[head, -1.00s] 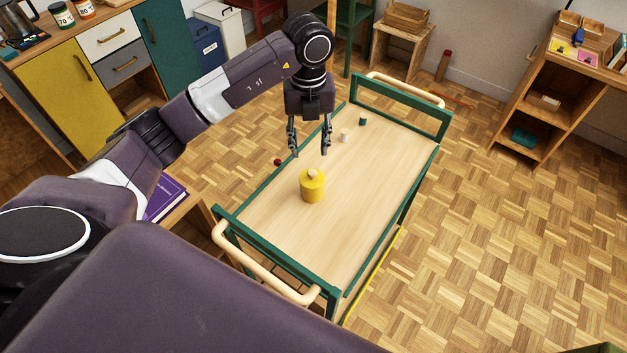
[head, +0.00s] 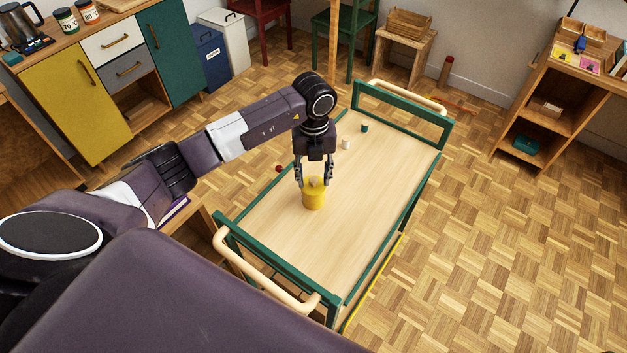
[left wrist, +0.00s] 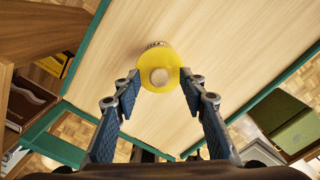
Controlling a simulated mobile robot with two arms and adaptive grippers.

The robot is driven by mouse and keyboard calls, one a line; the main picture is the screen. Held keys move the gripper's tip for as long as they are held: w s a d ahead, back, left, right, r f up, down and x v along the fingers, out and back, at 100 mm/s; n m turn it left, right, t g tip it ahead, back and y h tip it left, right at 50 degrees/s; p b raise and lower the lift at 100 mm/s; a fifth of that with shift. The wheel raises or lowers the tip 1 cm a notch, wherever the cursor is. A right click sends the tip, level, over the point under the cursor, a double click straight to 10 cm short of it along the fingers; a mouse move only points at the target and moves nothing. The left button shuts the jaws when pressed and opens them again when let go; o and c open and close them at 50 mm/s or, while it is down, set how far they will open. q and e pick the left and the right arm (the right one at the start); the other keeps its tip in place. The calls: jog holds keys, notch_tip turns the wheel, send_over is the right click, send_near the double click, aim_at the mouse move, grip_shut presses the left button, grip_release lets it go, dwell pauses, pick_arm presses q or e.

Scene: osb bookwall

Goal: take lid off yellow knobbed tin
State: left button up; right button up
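The yellow tin (head: 313,199) stands upright on the wooden top of the green-framed trolley (head: 362,205). Its lid has a pale round knob (left wrist: 160,77), seen from above in the left wrist view. My left gripper (head: 314,184) points down just over the tin. Its two fingers are spread, one on each side of the lid's near part, and the knob lies between and slightly beyond the fingertips in the left wrist view (left wrist: 156,77). I cannot tell whether the fingers touch the lid. The tin's lid is on. My right gripper is not in view.
A white small item (head: 346,144) and a dark green one (head: 365,128) stand farther back on the trolley. A small red round thing (head: 278,169) is at its left edge. The trolley top in front and to the right of the tin is clear.

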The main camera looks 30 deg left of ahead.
pick_arm(q)
jog(key=c, duration=1)
jog(key=shift+c, duration=0.3)
jog(key=shift+r, duration=0.1)
